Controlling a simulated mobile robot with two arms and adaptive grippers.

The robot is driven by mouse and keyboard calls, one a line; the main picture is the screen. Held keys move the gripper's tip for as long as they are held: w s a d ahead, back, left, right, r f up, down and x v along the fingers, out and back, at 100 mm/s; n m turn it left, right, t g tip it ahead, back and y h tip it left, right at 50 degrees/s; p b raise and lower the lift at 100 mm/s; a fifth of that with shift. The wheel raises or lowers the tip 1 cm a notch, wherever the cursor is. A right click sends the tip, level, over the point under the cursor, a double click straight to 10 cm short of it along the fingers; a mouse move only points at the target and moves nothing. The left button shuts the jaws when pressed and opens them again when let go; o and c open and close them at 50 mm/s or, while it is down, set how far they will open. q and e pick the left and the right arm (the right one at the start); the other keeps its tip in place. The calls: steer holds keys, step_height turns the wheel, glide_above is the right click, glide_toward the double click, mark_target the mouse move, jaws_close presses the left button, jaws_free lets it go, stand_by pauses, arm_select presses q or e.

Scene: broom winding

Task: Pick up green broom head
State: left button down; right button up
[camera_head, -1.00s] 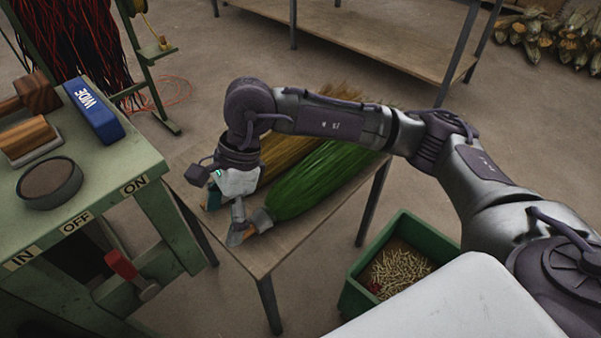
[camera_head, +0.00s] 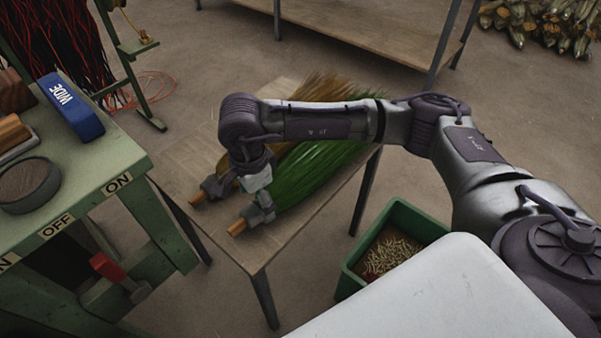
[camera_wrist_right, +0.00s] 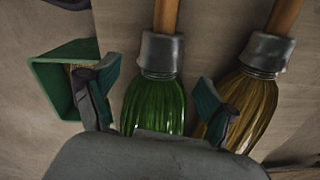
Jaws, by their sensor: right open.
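The green broom head (camera_head: 312,172) lies on the small wooden table, with a grey metal collar and short wooden stub toward the front left. My right gripper (camera_head: 262,203) is open and points down over the collar end. In the right wrist view, my right gripper's fingers (camera_wrist_right: 157,98) are spread either side of the green bristles (camera_wrist_right: 153,107), just below the collar. I cannot tell whether they touch. My left gripper is not in view.
A yellow-brown broom head (camera_wrist_right: 247,98) lies close beside the green one. The small table (camera_head: 190,170) stands between the green machine bench (camera_head: 110,165) and a green bin of pellets (camera_head: 352,285). A large wooden table (camera_head: 340,30) stands behind.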

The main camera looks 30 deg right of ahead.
step_height(320, 180, down, 4)
steer(key=shift+s+a+f, duration=0.1)
steer(key=shift+a+f, duration=0.05)
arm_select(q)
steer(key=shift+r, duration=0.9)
arm_select(e)
steer(key=c, duration=1.5)
steer(key=shift+c, duration=0.2)
